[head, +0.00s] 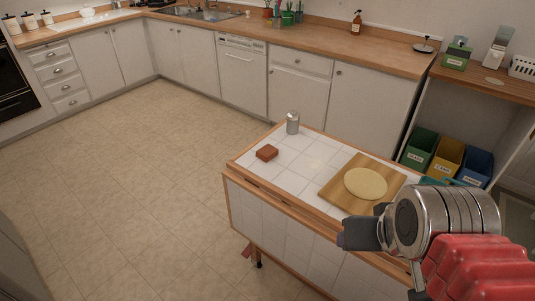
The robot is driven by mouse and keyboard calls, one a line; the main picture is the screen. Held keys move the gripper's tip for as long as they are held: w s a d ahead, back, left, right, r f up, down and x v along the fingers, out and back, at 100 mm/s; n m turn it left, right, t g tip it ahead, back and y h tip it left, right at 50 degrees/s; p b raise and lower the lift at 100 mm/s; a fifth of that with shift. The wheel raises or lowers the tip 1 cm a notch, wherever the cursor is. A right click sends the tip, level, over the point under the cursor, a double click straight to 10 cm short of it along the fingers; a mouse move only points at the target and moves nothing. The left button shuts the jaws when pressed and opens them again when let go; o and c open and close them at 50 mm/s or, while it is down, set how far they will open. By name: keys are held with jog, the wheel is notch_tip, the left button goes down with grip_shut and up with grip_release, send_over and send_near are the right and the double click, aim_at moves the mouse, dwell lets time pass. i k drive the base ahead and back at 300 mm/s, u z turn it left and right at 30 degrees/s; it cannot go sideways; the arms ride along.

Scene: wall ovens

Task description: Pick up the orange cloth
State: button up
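A small folded orange-brown item (267,153), which looks like the cloth, lies on the white tiled top of the island (300,165) near its left end. My gripper (362,235) is at the lower right, over the island's front edge, to the right of the cloth and nearer the camera. It is apart from the cloth. Its dark fingers point left, and I cannot tell from this side view whether they are open. Nothing is visibly held.
A silver canister (293,123) stands behind the cloth. A wooden board (333,195) with a round flat dough (366,183) lies to the right. Green, yellow and blue bins (447,158) stand beyond. Open floor (130,200) lies left of the island.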

aim_at(266, 153)
jog(key=u, duration=1.1)
jog(key=i, duration=1.2)
jog(key=u, duration=0.1)
